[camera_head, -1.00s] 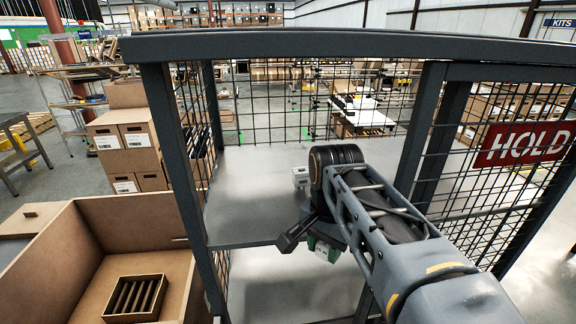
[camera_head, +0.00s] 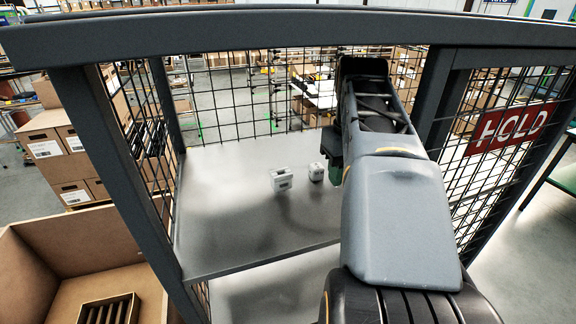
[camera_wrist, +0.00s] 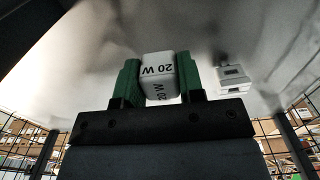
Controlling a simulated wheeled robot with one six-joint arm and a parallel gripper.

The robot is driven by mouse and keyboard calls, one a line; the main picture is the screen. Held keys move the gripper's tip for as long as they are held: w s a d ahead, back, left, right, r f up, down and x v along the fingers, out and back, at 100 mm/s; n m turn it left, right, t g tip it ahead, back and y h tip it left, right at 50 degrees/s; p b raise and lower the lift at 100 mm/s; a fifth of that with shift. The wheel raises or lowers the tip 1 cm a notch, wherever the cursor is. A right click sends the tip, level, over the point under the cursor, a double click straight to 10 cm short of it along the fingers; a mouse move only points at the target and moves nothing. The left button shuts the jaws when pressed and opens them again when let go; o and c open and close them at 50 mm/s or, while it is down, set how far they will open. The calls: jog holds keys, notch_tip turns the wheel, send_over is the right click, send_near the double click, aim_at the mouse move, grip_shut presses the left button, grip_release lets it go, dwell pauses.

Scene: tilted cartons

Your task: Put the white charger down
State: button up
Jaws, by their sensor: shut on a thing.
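The white charger (camera_wrist: 159,76), marked "20 W", sits between the two green fingers of my gripper (camera_wrist: 160,82) in the wrist view. My gripper is shut on it. In the head view the charger (camera_head: 316,172) shows just left of the green fingers (camera_head: 335,165), over the grey shelf (camera_head: 225,225) inside the mesh cage. I cannot tell whether its underside touches the shelf. My arm hides part of the gripper.
A second white block with a grey panel (camera_head: 281,180) stands on the shelf left of the charger; it also shows in the wrist view (camera_wrist: 233,78). Mesh walls and dark posts (camera_head: 135,185) enclose the shelf. Its left and front parts are clear. An open carton (camera_head: 60,270) stands outside, left.

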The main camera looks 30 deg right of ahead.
jog(key=p, duration=0.7)
send_over(306, 164)
notch_tip(306, 164, down, 2)
jog(key=shift+s, duration=0.15)
jog(key=shift+s+f, duration=0.15)
jog(key=shift+f, duration=1.7)
jog(key=shift+w+f+p, duration=0.2)
jog(key=shift+f+p, duration=0.3)
jog(key=shift+p, duration=0.2)
jog(key=shift+f, duration=0.2)
jog(key=shift+f, duration=0.15)
jog(key=o, duration=0.9)
jog(key=shift+r+b, duration=0.65)
jog(key=shift+r, duration=3.3)
